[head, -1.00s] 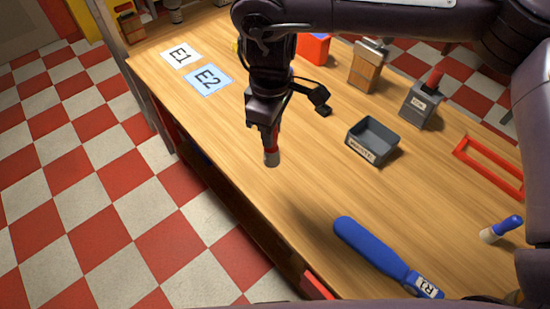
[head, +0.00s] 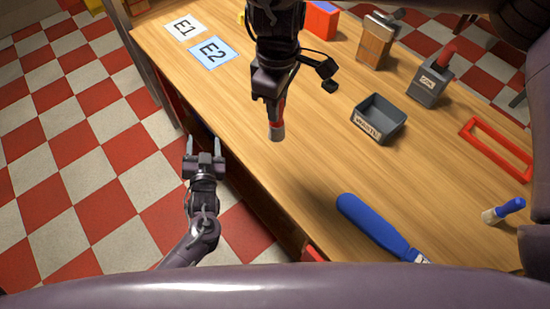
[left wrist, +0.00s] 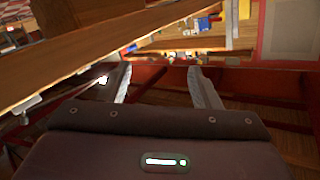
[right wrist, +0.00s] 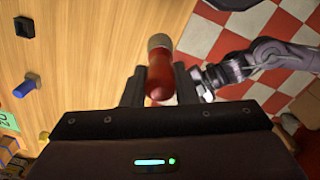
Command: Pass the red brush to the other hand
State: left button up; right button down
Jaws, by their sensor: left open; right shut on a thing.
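The red brush (head: 275,127) hangs from my right gripper (head: 270,98), its pale bristle end pointing down above the table near its front edge. In the right wrist view the red handle (right wrist: 160,75) sits between the fingers, with the bristle end outward. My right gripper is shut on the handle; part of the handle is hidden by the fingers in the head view. My left gripper (head: 204,145) is open and empty, out past the table's front edge, left of the brush and apart from it. The left wrist view shows its spread fingers (left wrist: 160,82) with nothing between them.
A grey waste bin (head: 378,121), a blue paddle-like tool (head: 370,223), a blue-handled brush (head: 504,211) and a red frame (head: 495,150) lie to the right. Cards E1 (head: 185,27) and E2 (head: 213,50) lie far left. The wooden table edge is beside my left gripper.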

pick_arm(q)
jog(key=s+d+r+t+h, duration=0.2)
jog(key=s+d+r, duration=0.2)
jog(key=d+r, duration=0.75)
jog(key=n+g+h, duration=0.1)
jog(key=h, duration=0.1)
send_near(279, 123)
jog(key=w, duration=0.4)
jog(key=w+d, duration=0.1)
jog(key=w, duration=0.7)
jog(key=shift+w+d, duration=0.2)
jog(key=shift+w, duration=0.05)
